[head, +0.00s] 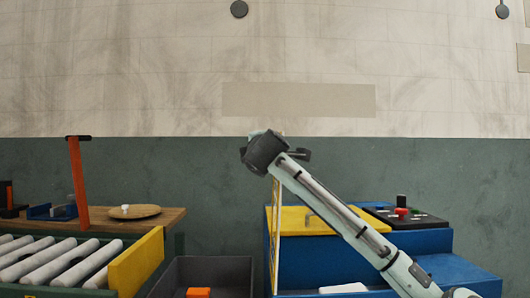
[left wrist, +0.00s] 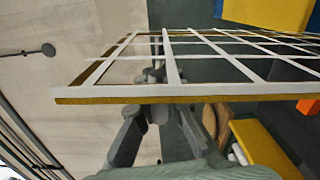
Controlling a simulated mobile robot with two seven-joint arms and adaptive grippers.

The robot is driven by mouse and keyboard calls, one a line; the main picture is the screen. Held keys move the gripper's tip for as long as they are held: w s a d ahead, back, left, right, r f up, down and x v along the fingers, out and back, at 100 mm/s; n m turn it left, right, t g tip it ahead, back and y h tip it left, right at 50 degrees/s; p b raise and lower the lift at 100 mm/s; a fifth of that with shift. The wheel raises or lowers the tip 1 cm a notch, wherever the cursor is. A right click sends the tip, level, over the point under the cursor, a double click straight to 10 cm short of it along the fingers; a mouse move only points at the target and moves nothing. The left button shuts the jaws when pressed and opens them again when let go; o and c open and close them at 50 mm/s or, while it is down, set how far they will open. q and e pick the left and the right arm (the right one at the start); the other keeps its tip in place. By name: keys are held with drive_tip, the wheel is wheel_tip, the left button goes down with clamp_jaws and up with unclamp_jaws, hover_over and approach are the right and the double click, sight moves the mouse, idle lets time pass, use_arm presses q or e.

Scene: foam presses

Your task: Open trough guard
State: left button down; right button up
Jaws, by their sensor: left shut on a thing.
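The trough guard (head: 275,235) stands upright at the left side of the blue press, seen nearly edge-on as a thin yellow-framed panel. In the left wrist view, the guard (left wrist: 220,95) is a white grid with a yellow edge, crossing close in front of the camera. My left gripper (head: 266,152) is at the guard's top end, its arm crossing from the lower right. In the left wrist view, its fingers (left wrist: 155,75) reach behind the guard's edge bar and are shut on the guard; the exact contact is partly hidden. My right gripper is out of view.
The blue press has a yellow top (head: 305,219) and a control panel with a red button (head: 402,211). A dark bin (head: 225,268) holds an orange block (head: 198,293). At the left are a roller conveyor (head: 50,262) with a yellow end plate and an orange lever (head: 78,185).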

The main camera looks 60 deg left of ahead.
use_arm(q)
drive_tip(key=c, duration=1.6)
unclamp_jaws()
drive_tip(key=v, duration=1.2)
